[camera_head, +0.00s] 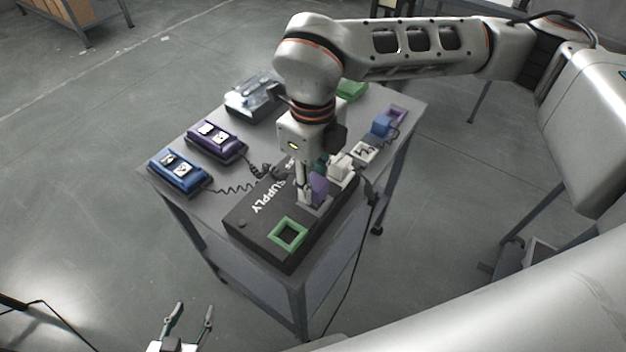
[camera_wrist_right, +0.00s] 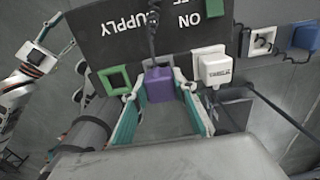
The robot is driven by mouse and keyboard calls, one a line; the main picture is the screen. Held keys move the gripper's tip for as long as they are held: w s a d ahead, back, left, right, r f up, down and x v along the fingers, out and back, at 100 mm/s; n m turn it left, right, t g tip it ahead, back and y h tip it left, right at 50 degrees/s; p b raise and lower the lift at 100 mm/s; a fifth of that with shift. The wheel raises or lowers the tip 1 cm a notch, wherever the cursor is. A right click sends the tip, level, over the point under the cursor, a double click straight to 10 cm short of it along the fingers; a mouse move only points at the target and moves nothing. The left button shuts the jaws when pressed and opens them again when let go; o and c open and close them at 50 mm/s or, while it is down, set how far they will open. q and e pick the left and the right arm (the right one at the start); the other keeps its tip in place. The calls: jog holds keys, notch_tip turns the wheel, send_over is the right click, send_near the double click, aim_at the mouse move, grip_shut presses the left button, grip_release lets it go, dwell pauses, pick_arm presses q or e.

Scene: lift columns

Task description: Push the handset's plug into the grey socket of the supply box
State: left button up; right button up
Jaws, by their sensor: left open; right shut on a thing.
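The black supply box (camera_head: 262,218) lies on the table with a green-framed socket (camera_head: 288,234) near its front corner. My right gripper (camera_head: 310,192) is shut on a purple plug (camera_head: 319,186) over the box, behind the green socket. The plug also shows between the fingers in the right wrist view (camera_wrist_right: 158,84), with a dark cord running up from it. The grey socket is mostly hidden under the plug and fingers; I cannot tell how deep the plug sits. The purple handset (camera_head: 216,141) lies on the table with a coiled cord. My left gripper (camera_head: 188,320) is open and empty, low beside the table.
A blue handset (camera_head: 179,172) lies at the table's left edge. A white plug (camera_wrist_right: 213,68) stands in a white socket close beside the right gripper. A blue plug (camera_head: 381,125) sits farther back right. A clear-topped device (camera_head: 250,96) is at the back. A cable hangs off the right edge.

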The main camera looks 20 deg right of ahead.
jog(key=shift+f+b, duration=0.7)
jog(key=shift+f, duration=0.25)
dwell(0.8)
jog(key=o, duration=1.1)
jog(key=shift+o, duration=1.1)
jog(key=shift+r+p, duration=0.7)
jog(key=shift+r, duration=0.6)
jog(key=shift+r+p, duration=1)
jog(key=shift+r, duration=1.25)
